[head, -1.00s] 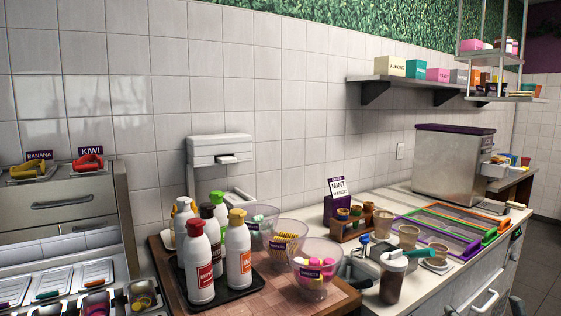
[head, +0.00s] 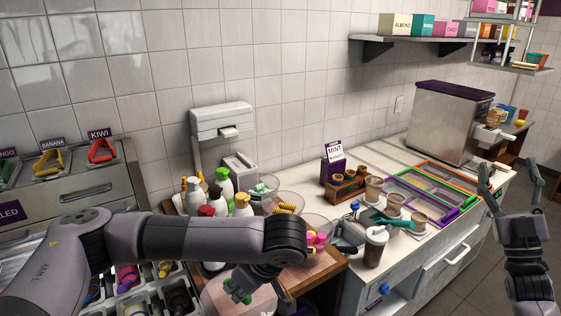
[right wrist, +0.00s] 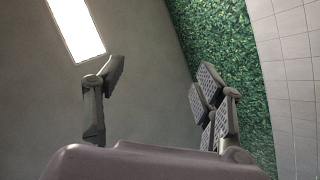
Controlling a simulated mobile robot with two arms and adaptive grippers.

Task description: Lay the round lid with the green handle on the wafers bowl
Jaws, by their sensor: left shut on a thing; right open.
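The round clear lid (head: 213,296) with the green handle (head: 236,291) is at the bottom of the head view, below the bowls and partly cut off by the frame edge. My left gripper (head: 250,287) is shut on the green handle. The wafers bowl (head: 297,205), clear with yellow rolled wafers, stands on the wooden board behind my left arm, between a bowl of pale pieces and a bowl of pink pieces. My arm hides part of the bowls. My right gripper (head: 511,180) is open and empty at the right; its spread fingers also show in the right wrist view (right wrist: 160,95).
Sauce bottles (head: 222,185) stand close left of the bowls. The pink-piece bowl (head: 320,228) is on the near side. A dark-filled cup (head: 375,246), paper cups and coloured frames (head: 440,190) crowd the counter to the right.

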